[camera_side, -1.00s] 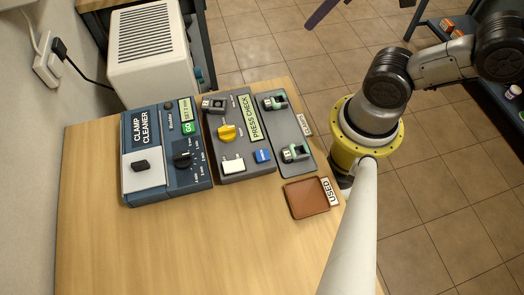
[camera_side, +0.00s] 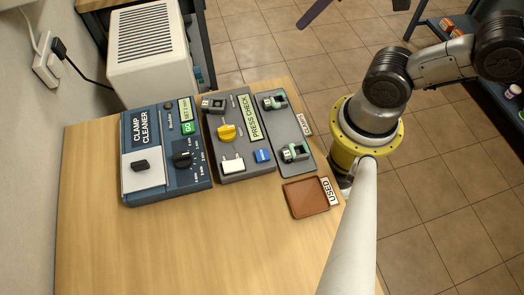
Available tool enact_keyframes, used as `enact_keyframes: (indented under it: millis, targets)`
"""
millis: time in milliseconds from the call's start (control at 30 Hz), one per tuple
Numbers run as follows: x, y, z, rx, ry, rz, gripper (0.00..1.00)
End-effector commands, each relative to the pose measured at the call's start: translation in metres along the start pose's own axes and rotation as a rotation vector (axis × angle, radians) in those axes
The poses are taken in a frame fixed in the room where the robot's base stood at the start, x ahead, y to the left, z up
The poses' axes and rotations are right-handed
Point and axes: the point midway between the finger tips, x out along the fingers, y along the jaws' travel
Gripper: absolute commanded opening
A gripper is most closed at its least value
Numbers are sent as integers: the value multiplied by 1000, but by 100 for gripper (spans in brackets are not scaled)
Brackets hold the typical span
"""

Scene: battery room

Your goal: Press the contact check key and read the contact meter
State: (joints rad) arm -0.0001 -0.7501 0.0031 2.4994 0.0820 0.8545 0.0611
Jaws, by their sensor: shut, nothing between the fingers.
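The grey contact meter box (camera_side: 240,177) stands in the middle of the wooden table. Its green display (camera_side: 256,118) reads "PRESS CHECK". A blue key (camera_side: 262,155) is at the box's lower right; its lettering is too small to read. A yellow knob (camera_side: 227,132), a grey clamp-like part (camera_side: 213,104) and a white block (camera_side: 232,165) are also on the box. My gripper (camera_side: 344,181) hangs below the yellow wrist ring, right of the box and apart from it. It is shut and empty. Its fingertips are mostly hidden behind a pale tube-like link.
The blue clamp cleaner (camera_side: 188,198), with a green GO key and dial, stands left of the box. A grey tray (camera_side: 287,125) with two green-and-black clamps is to the right. A brown "USED" tray (camera_side: 306,197) lies near the table's right edge. The front table (camera_side: 190,250) is clear.

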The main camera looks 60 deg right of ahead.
Motion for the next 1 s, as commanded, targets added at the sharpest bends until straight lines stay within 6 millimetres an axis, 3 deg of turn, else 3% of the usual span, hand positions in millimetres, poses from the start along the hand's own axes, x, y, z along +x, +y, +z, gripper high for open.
enact_keyframes:
  millis: [300,500,800,1000]
  targets:
    - [26,-69,-4,485,-47,-312,0]
    - [47,-102,1,827,-150,-449,0]
    - [89,-127,30,1311,-343,-481,0]
    - [111,-134,65,1430,-452,-421,0]
